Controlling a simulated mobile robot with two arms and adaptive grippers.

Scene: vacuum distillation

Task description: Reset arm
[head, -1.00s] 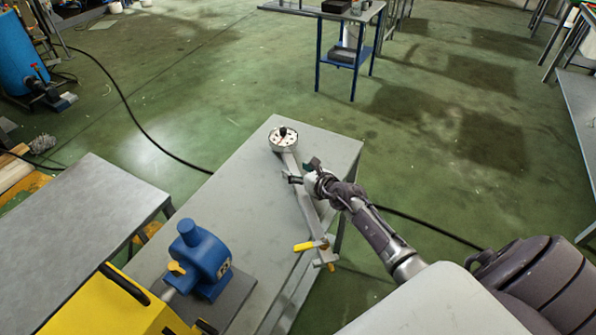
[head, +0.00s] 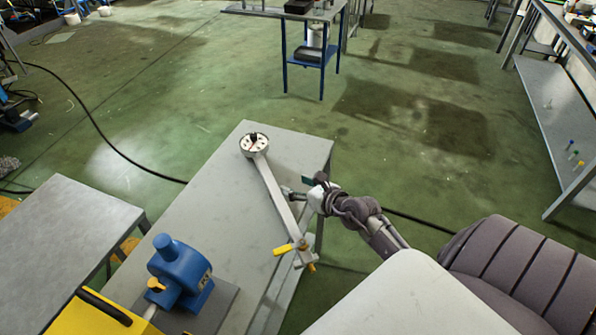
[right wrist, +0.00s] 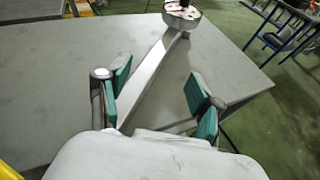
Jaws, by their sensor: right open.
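My right gripper (head: 296,187) is at the right edge of the grey table in the head view, beside a long metal bar with a round dial head (head: 255,144). In the right wrist view my right gripper (right wrist: 158,100) is open, its teal finger pads wide apart. The metal bar (right wrist: 150,80) runs past the inner side of the left pad there and leads up to the dial head (right wrist: 181,15). I cannot tell whether the pad touches the bar. Nothing is gripped. My left gripper is not in view.
A blue pump-like device (head: 180,272) stands at the near end of the table (head: 215,205), by a yellow machine (head: 85,318). A yellow-handled valve (head: 290,249) is at the bar's near end. Another grey table (head: 60,230) is at left. Open green floor lies beyond.

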